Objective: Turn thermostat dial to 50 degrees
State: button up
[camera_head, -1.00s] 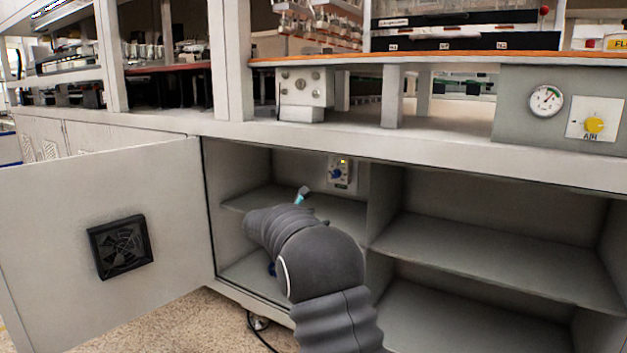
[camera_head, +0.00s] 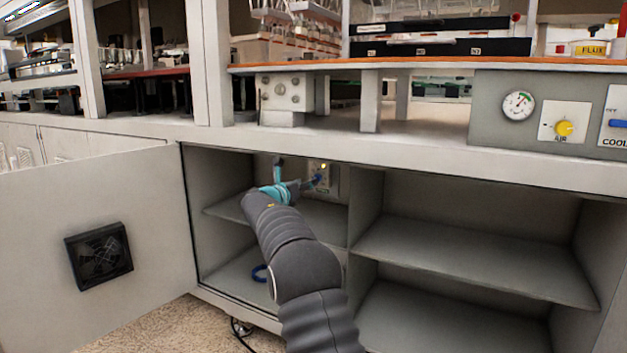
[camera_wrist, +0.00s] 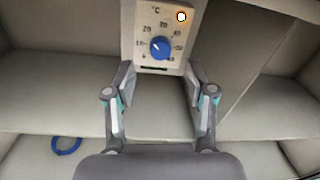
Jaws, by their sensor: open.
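The thermostat (camera_wrist: 158,12) is a pale panel on the cabinet's back wall, marked °C, with a small lit lamp (camera_wrist: 181,16) at its upper right. Its blue dial (camera_wrist: 160,47) has a light pointer mark that seems to point to the upper left; the exact reading is too small to tell. In the head view the thermostat (camera_head: 324,170) shows just beyond my gripper (camera_head: 296,187). In the wrist view my gripper (camera_wrist: 160,82) is open and empty, its two fingers apart below and either side of the dial. No contact with the dial shows.
The open cabinet door (camera_head: 60,210) with a black fan vent stands at left. A shelf (camera_head: 318,219) runs below the thermostat, and a divider (camera_head: 364,200) stands to its right. A blue ring (camera_wrist: 66,146) lies low in the compartment. The right shelves are empty.

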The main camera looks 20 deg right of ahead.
jog(key=shift+p+x, duration=0.4)
jog(key=shift+x, duration=2.25)
grip_shut()
